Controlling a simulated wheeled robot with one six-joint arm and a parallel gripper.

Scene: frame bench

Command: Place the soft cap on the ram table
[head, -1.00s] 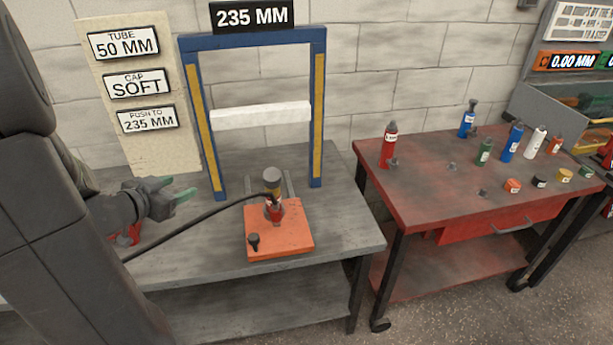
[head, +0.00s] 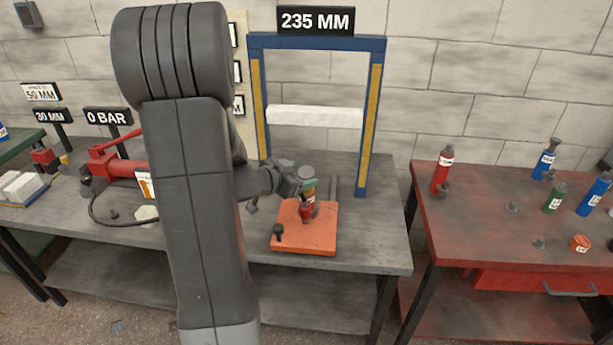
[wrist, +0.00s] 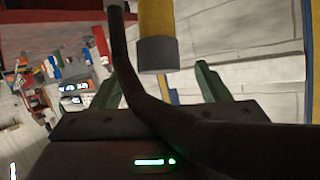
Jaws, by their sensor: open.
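The ram stands upright on an orange base plate (head: 320,238) on the grey bench, with a red lower body (head: 307,210) and a grey top (head: 307,172). My gripper (head: 298,174) is at its upper part, open. In the wrist view a yellow cylinder with a grey end (wrist: 158,54) shows between the two green fingers of my gripper (wrist: 157,78); I see no clear contact. I cannot tell which piece is the soft cap. An orange cap (head: 580,243) lies on the red bench, its label too small to read.
A blue frame (head: 372,130) with a white crossbar (head: 315,116) stands behind the ram under a 235 MM sign (head: 316,20). A red pump (head: 125,170) is at left. A black hose (wrist: 135,85) crosses the wrist view. Several bottles stand on the red bench (head: 470,220).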

